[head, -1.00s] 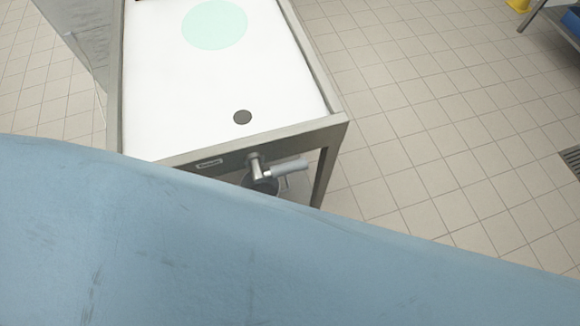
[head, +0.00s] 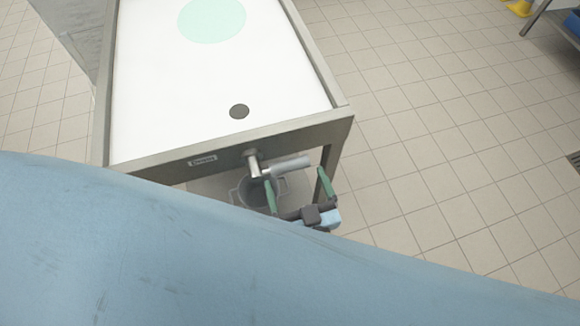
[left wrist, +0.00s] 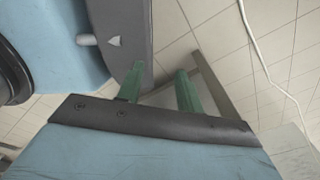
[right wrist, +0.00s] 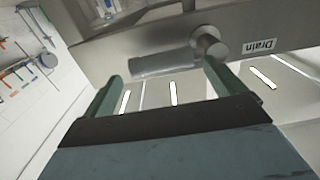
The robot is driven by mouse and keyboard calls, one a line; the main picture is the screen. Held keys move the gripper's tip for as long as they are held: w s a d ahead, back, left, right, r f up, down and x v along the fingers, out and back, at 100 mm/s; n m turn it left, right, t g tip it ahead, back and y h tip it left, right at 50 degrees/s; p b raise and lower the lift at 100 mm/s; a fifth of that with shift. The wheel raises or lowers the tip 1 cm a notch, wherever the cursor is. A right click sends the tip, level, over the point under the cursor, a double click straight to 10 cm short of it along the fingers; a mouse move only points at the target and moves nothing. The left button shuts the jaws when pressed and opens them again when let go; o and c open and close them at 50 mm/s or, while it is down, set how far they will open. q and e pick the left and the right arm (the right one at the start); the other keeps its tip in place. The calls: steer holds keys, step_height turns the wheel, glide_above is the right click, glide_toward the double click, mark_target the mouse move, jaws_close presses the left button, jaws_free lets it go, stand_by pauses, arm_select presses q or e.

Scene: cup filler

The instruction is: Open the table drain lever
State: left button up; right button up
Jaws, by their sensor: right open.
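The table drain lever (head: 290,164) is a grey horizontal handle on a metal pivot at the front of the table (head: 232,145). It points right in the head view. My right gripper (head: 296,184) is open, its green fingers just below and in front of the handle. In the right wrist view the lever handle (right wrist: 165,62) lies across the space ahead of the open fingers, beside the "Drain" label (right wrist: 258,47). Contact is not visible. My left gripper (left wrist: 160,76) shows only in its wrist view, with its fingers apart and nothing visible between them.
The white table top has a dark drain hole (head: 239,111) and a pale green circle (head: 212,20). A grey bucket (head: 257,190) stands below the lever, partly hidden. A table leg (head: 325,165) is right of the lever.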

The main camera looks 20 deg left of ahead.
mark_target(293, 167)
steer(key=b+x, duration=0.1)
steer(key=x, duration=0.1)
steer(key=b+x, duration=0.1)
steer(key=x, duration=0.1)
steer(key=shift+w+f, duration=0.1)
steer(key=shift+w, duration=0.4)
